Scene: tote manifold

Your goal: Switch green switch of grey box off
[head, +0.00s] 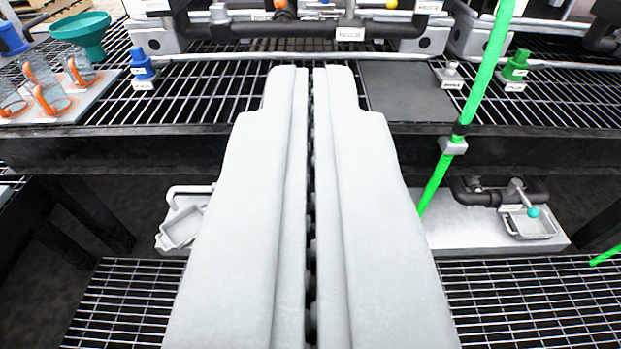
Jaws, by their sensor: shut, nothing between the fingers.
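My gripper (311,78) fills the middle of the head view, with its two long pale fingers side by side and only a narrow gap between them. It is shut and empty, its tips over the dark grating near the pipework. A green knob-like part (516,66) with a small label stands on the right, apart from the fingers; I cannot tell whether it is the green switch. Grey box-like housings (157,36) stand along the back, partly cut off by the top edge. No switch position can be read. My fingers hide part of the middle.
A green hose or rod (482,82) slants down on the right through a grey clamp (453,146). A blue knob (142,65), a teal funnel (82,33) and glass jugs (50,97) are on the left. A dark beam (130,155) crosses in front of the upper grating.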

